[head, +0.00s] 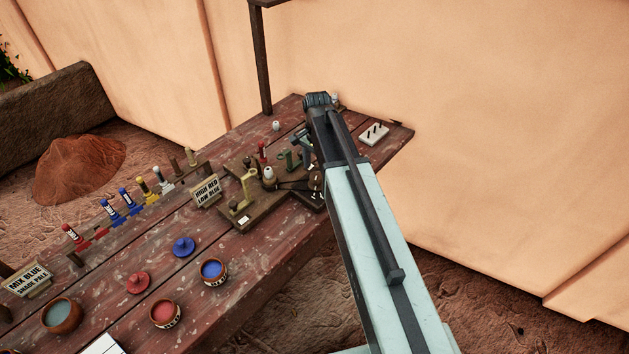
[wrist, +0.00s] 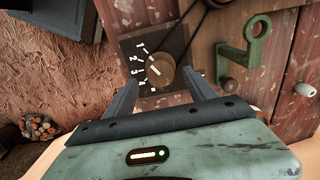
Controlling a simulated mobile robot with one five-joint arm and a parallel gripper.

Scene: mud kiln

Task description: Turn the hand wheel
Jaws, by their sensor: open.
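In the wrist view a round wooden knob (wrist: 160,71) with a pale pointer mark sits on a dark plate (wrist: 128,44) with white numbers in an arc. It is the most wheel-like part there; I cannot tell for sure whether it is the hand wheel. My gripper (wrist: 163,78) is open, one finger on each side of the knob in the picture. I cannot tell whether either finger touches it. In the head view my arm covers the gripper, and the dark dial plate (head: 316,184) shows only partly beside the arm.
A green bracket (wrist: 247,45) stands right of the knob, with a white knob (wrist: 304,90) farther right. A wall (head: 480,120) rises behind.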

